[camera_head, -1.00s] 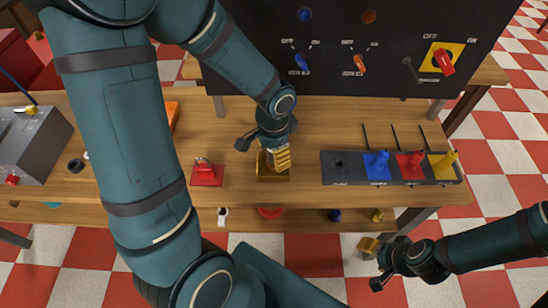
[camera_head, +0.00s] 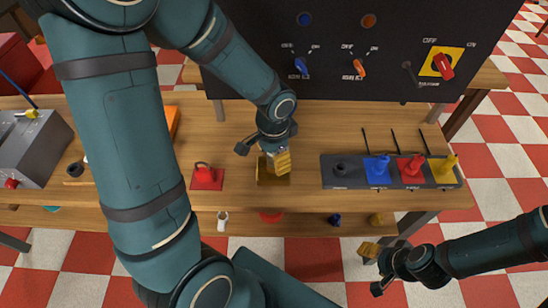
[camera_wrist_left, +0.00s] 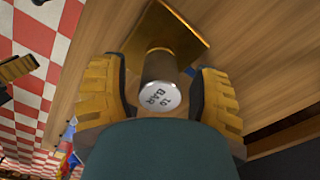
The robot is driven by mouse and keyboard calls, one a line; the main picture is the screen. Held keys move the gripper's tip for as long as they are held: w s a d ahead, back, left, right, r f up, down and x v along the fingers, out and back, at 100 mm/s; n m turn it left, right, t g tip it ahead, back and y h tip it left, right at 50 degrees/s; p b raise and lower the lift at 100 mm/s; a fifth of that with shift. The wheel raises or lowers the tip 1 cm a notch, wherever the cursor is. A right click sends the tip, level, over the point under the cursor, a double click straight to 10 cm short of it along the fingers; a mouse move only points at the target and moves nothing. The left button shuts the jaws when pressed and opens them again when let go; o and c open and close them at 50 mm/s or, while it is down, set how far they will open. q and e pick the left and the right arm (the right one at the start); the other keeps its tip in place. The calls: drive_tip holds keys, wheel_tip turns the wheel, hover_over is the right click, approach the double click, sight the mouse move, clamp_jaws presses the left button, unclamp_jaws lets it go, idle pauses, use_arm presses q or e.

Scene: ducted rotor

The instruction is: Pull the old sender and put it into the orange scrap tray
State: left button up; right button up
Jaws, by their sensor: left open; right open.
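The old sender (camera_wrist_left: 159,85) shows in the left wrist view as a dark cylinder with a pale round end marked "BAR". It projects from a brass-coloured block (camera_wrist_left: 190,30), which also shows on the bench in the head view (camera_head: 266,180). My left gripper (camera_head: 281,160) is at the block; in the wrist view its yellow fingers (camera_wrist_left: 162,95) stand open on either side of the sender, with gaps both sides. An orange edge (camera_head: 174,118), probably the scrap tray, shows behind my left arm, mostly hidden. My right gripper (camera_head: 372,250) is open, low and in front of the bench.
A red part on a red plate (camera_head: 206,178) lies left of the block. A dark rack (camera_head: 400,184) with blue, red and yellow pieces stands right. A black switch panel (camera_head: 350,60) rises behind. A grey box (camera_head: 35,150) is far left. Bench between block and rack is clear.

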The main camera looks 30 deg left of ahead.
use_arm(q)
clamp_jaws()
drive_tip(key=shift+r+p, duration=0.55)
drive_tip(key=shift+r, duration=0.1)
idle(0.5)
drive_tip(key=shift+r+p, duration=1.4)
drive_tip(key=shift+r, duration=0.35)
